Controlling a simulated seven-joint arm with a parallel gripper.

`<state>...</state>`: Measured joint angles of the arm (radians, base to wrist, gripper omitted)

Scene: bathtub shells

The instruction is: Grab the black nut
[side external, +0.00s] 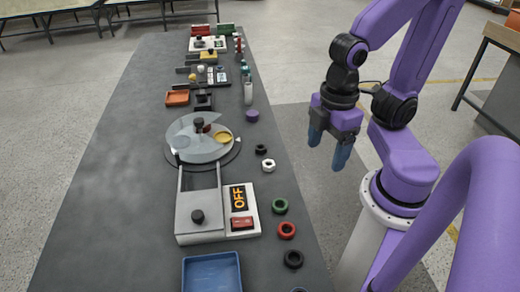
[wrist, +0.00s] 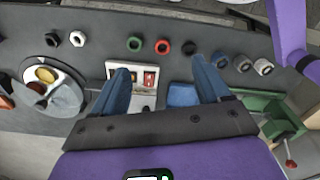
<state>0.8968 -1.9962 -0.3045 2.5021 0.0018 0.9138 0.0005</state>
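A small black nut (side external: 261,149) lies on the dark table's right edge, just beyond a white hex nut (side external: 268,164). In the wrist view the black nut (wrist: 55,38) is at the upper left, beside the white nut (wrist: 77,38). A second black ring-shaped piece (side external: 293,259) lies nearer, past the green and red ones; it also shows in the wrist view (wrist: 188,47). Whether that one is a nut or a plain ring is unclear. My gripper (side external: 328,148) is open and empty, raised beside the table's right edge, apart from all pieces. Its spread fingers frame the wrist view (wrist: 161,75).
A green ring (side external: 280,205) and a red ring (side external: 287,230) lie along the right edge. A white device with an OFF display (side external: 238,197) and a round clear disc (side external: 200,140) stand beside the row. A blue tray (side external: 212,273) is in front. The table's left side is clear.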

